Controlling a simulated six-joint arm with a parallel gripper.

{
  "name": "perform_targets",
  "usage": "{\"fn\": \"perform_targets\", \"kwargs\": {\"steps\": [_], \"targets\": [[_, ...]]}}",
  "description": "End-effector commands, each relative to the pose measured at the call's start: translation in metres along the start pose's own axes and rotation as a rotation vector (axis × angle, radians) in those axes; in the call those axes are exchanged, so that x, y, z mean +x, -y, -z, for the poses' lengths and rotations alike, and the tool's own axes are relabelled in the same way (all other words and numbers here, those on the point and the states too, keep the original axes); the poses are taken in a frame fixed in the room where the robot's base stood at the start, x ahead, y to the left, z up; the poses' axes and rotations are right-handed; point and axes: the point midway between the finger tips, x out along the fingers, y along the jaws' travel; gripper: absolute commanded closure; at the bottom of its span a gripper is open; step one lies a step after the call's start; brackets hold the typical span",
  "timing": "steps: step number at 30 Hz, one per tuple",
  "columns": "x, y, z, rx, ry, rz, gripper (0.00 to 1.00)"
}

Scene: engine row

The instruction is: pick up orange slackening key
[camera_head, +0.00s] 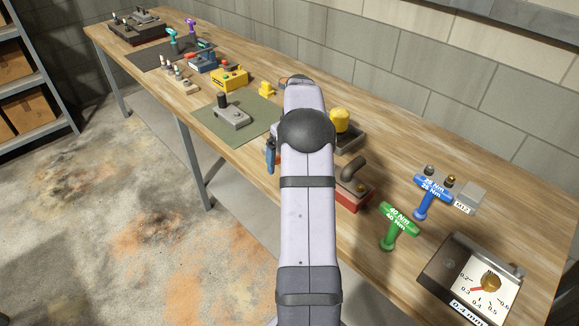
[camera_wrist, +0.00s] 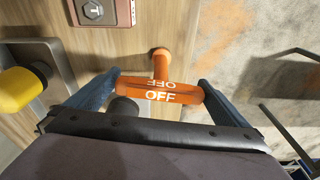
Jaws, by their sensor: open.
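The orange key (camera_wrist: 160,90), a T-shape with "OFF" printed on its crossbar, shows in the wrist view. Its stem points away toward the top of the picture. My gripper (camera_wrist: 159,79) is open, with one blue finger at each end of the crossbar. The crossbar lies between the fingers; whether either finger touches it I cannot tell.
A yellow knob (camera_head: 339,120) and a red-based block with a grey lever (camera_head: 353,190) stand close right of my arm. A green key (camera_head: 400,226), blue key (camera_head: 433,197) and dial gauge (camera_head: 474,282) stand farther right. A green mat (camera_head: 208,119) lies left.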

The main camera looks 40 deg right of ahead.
Motion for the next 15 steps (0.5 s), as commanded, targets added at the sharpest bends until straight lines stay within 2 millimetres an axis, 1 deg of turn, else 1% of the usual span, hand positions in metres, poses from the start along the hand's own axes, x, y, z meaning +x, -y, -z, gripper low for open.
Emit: {"fn": "perform_targets", "kwargs": {"steps": [7, 10, 15], "targets": [[0.027, 0.002, 0.0, 0.0, 0.003, 0.002, 0.0], [0.033, 0.002, 0.0, 0.0, 0.001, 0.001, 0.0], [0.034, 0.001, 0.0, 0.0, 0.0, 0.0, 0.0]]}}
